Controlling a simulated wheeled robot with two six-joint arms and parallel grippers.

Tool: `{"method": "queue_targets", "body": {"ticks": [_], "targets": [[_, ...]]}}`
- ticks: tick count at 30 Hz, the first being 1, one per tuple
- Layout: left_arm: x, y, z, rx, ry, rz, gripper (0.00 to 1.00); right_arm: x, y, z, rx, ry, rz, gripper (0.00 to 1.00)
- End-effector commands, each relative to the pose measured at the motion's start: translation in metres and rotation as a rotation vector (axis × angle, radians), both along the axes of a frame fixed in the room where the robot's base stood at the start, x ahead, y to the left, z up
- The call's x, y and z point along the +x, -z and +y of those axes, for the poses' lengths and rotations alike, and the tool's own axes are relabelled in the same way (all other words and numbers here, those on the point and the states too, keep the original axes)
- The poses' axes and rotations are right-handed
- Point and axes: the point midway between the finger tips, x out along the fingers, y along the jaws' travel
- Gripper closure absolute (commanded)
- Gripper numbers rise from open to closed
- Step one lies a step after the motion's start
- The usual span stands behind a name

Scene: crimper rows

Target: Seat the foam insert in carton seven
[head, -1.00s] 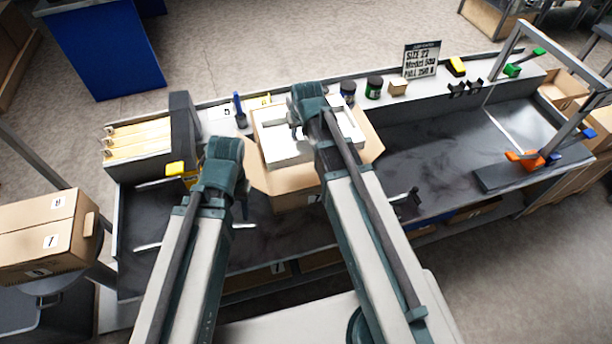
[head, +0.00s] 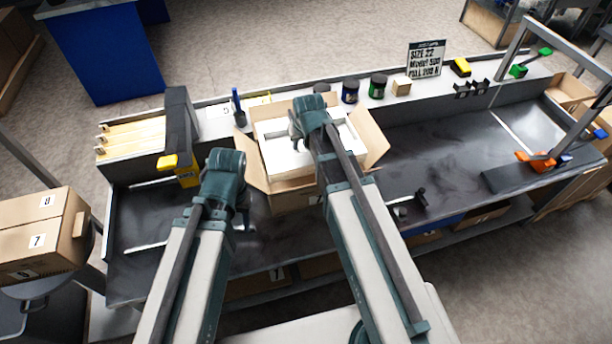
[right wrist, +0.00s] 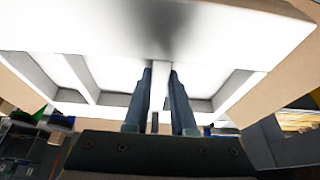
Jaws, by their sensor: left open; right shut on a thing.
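The white foam insert (head: 276,156) has several open pockets between thin walls. It sits at the mouth of the open carton (head: 290,200), framed by raised brown flaps; I cannot tell how deep it sits. The carton stands on the bench, and a small label on its front looks like a 7. My right gripper (head: 297,132) is shut on the insert; in the right wrist view its fingers (right wrist: 158,85) pinch a thin white inner wall. My right arm hides the insert's right part. My left gripper (head: 244,218) is open and empty, just left of the carton's front.
A yellow-handled tool (head: 184,174) and a rack of tan sheets (head: 138,137) stand left of the carton. Jars (head: 350,91) and a sign (head: 426,58) line the bench's back. The dark bench (head: 430,150) is mostly clear to the right.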

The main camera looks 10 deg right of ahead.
Motion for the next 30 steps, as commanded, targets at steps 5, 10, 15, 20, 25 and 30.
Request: {"method": "queue_targets", "body": {"ticks": [5, 10, 15, 20, 25, 30], "targets": [[0.000, 0.025, 0.000, 0.000, 0.000, 0.000, 0.50, 0.000, 0.025, 0.000, 0.000, 0.000, 0.000, 1.00], [0.000, 0.053, 0.000, 0.000, 0.001, 0.000, 0.50, 0.000, 0.053, 0.000, 0.000, 0.000, 0.000, 1.00], [0.000, 0.062, 0.000, 0.000, 0.001, 0.000, 0.50, 0.000, 0.062, 0.000, 0.000, 0.000, 0.000, 1.00], [0.000, 0.063, 0.000, 0.000, 0.001, 0.000, 0.50, 0.000, 0.063, 0.000, 0.000, 0.000, 0.000, 1.00], [0.000, 0.080, 0.000, 0.000, 0.001, 0.000, 0.50, 0.000, 0.080, 0.000, 0.000, 0.000, 0.000, 1.00], [0.000, 0.099, 0.000, 0.000, 0.001, 0.000, 0.50, 0.000, 0.099, 0.000, 0.000, 0.000, 0.000, 1.00]]}}
